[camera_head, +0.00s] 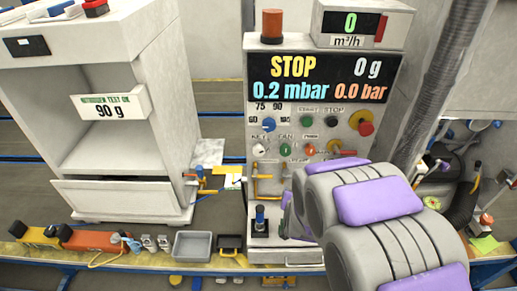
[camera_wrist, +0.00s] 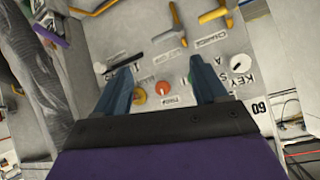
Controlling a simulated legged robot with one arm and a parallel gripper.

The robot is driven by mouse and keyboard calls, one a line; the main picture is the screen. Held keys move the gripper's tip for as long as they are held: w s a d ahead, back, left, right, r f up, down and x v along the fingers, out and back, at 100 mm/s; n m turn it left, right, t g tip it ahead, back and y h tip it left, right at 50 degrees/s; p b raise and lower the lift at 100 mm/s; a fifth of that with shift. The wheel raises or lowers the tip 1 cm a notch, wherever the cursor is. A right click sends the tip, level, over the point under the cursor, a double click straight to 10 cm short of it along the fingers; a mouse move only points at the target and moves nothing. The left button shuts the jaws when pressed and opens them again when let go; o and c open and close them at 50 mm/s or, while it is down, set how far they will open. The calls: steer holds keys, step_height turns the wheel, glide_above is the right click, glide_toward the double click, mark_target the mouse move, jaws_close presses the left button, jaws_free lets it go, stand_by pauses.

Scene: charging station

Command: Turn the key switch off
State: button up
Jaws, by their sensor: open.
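The key switch is a pale knob (camera_head: 259,150) under a KEY label, at the lower left of the control panel (camera_head: 285,108) in the head view. In the wrist view the panel appears turned over, and the pale knob (camera_wrist: 238,63) sits to the right of the right finger, beside the KEY label. My gripper (camera_wrist: 161,63) is open, its two blue-grey fingers spread over the panel with nothing between them. The pale knob lies outside the fingers. In the head view my arm hides most of the gripper. The knob's exact setting is too small to tell.
A green button (camera_head: 285,149) and a red button (camera_head: 310,149) sit right of the key knob. A red emergency knob (camera_head: 365,128) is at the panel's right. Yellow-handled levers (camera_wrist: 214,14) stick out nearby. A grey tray (camera_head: 192,246) stands on the front ledge.

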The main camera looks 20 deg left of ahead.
steer(key=w+a+f+t+y+p, duration=0.1)
steer(key=w+a+t+p, duration=0.15)
steer(key=a, duration=0.35)
steer(key=n+t+y, duration=0.3)
steer(key=t, duration=0.1)
glide_toward(259, 154)
steer(key=x, duration=1.1)
steer(key=shift+r, duration=0.1)
steer(key=shift+c, duration=0.3)
steer(key=c, duration=0.9)
